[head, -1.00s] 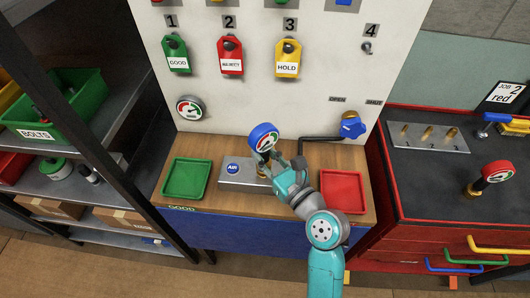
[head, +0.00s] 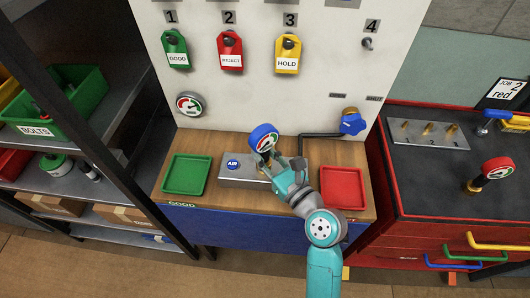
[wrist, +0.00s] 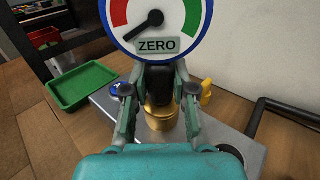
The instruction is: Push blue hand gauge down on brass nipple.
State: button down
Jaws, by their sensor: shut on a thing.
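The blue hand gauge (head: 263,137) has a blue rim and a white dial with red and green bands. In the wrist view its dial (wrist: 157,22) reads ZERO, and its dark stem (wrist: 158,82) is between my fingers. My gripper (head: 272,167) is shut on the stem, holding the gauge upright over the grey AIR block (head: 230,181). A brass fitting (wrist: 161,117) shows directly below the stem, above the block. I cannot tell whether the stem and the brass nipple are fully seated, as my fingers and the gauge hide part of the joint.
A green tray (head: 187,175) is left of the block and a red tray (head: 343,189) is right. A blue valve handle (head: 353,126) with a dark pipe is behind. A second, red gauge (head: 497,169) stands on the right cabinet.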

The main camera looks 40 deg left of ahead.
jog(key=c, duration=0.9)
grip_release()
jog(key=shift+o, duration=0.2)
jog(key=v, duration=1.2)
jog(key=shift+d, duration=0.1)
